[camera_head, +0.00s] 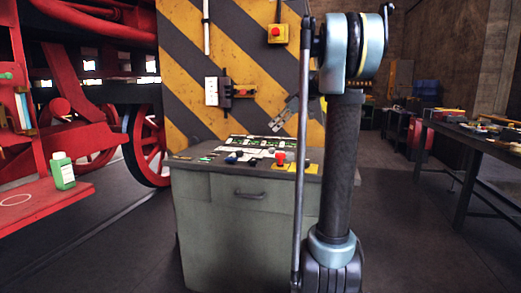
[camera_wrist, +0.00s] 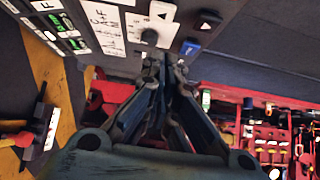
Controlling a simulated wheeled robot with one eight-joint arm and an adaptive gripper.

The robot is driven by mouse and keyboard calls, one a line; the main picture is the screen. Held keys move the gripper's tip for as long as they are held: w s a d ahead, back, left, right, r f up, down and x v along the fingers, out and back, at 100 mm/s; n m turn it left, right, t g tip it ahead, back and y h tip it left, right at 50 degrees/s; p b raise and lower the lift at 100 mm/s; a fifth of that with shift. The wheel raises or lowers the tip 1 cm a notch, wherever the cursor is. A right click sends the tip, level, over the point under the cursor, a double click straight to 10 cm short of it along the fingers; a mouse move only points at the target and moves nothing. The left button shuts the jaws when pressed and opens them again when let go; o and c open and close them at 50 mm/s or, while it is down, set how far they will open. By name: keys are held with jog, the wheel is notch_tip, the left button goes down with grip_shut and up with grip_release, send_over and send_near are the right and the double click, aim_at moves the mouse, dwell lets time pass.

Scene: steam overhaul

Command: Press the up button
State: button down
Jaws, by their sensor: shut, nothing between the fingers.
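The control desk (camera_head: 191,221) stands in front of a yellow-and-black striped wall. In the wrist view its panel (camera_wrist: 131,62) shows two plates marked with triangles: a white one (camera_wrist: 162,9) and a dark one (camera_wrist: 208,19). I cannot tell which marks the up button. A dark round knob (camera_wrist: 149,37) and a blue piece (camera_wrist: 190,47) lie near them. My gripper (camera_wrist: 162,60) is shut and empty, its fingertips pointing toward the panel just below the knob in the picture.
A red mushroom button (camera_head: 280,158) on a yellow base and a dark blue knob (camera_head: 232,158) stand on the desk top. Another red button in a yellow box (camera_head: 277,33) is on the wall. A workbench (camera_head: 466,133) stands right; a green bottle (camera_head: 62,171) is left.

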jog(key=shift+w+r, duration=0.2)
jog(key=shift+w, duration=0.25)
send_over(261, 154)
jog(key=f, duration=0.6)
jog(key=shift+s+d+f, duration=0.1)
jog(key=shift+s+f, duration=0.15)
jog(key=shift+f, duration=0.1)
jog(key=f, duration=0.3)
jog(key=shift+w+a+f, duration=0.1)
jog(key=shift+a, duration=0.1)
jog(key=shift+f, duration=0.65)
